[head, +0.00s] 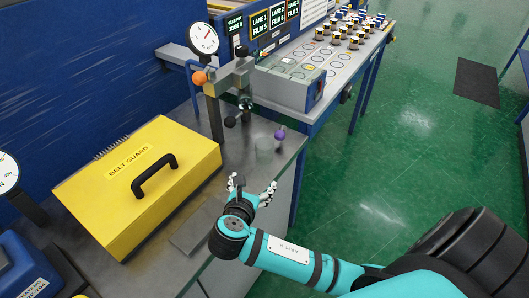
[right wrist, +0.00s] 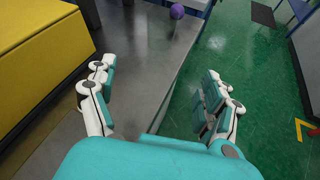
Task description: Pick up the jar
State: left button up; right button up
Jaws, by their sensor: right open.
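A faint, see-through shape that looks like a clear glass jar (head: 264,146) stands on the grey bench top, left of a purple ball-shaped knob (head: 280,132). Its outline is hard to make out, and I cannot pick it out clearly in the right wrist view. My right gripper (head: 252,187) is open and empty over the bench near its front edge, on the near side of that shape and apart from it. In the right wrist view my right gripper (right wrist: 160,72) has its fingers wide apart with bare bench and green floor between them. My left gripper is not in view.
A yellow belt guard box (head: 140,185) with a black handle sits left of my right gripper. A dial gauge post (head: 204,39) and clamp stand (head: 240,75) rise behind. Several small jars (head: 353,41) stand on the far bench. Green floor lies right.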

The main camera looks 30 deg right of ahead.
notch_tip(320, 180, up, 3)
jog(key=w+d+n+t+h, duration=0.1)
jog(key=w+n, duration=0.1)
jog(key=p, duration=0.1)
send_near(266, 140)
jog(key=shift+w+d+f, duration=0.15)
jog(key=shift+w+f, duration=0.2)
jog(key=shift+w, duration=0.25)
jog(key=shift+w+d+f, duration=0.2)
jog(key=shift+w+d, duration=0.1)
jog(key=shift+d, duration=0.05)
jog(key=shift+w+d+p, duration=0.25)
jog(key=shift+d+p, duration=0.05)
jog(key=shift+p, duration=0.1)
jog(key=x, duration=0.3)
jog(key=shift+d+p, duration=0.4)
jog(key=shift+w+d+f, duration=0.2)
jog(key=shift+w+d, duration=0.1)
jog(key=shift+w, duration=0.05)
jog(key=shift+c, duration=0.9)
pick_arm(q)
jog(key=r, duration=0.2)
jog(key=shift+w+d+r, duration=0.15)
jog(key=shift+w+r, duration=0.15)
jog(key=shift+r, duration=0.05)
pick_arm(e)
jog(key=c, duration=1.1)
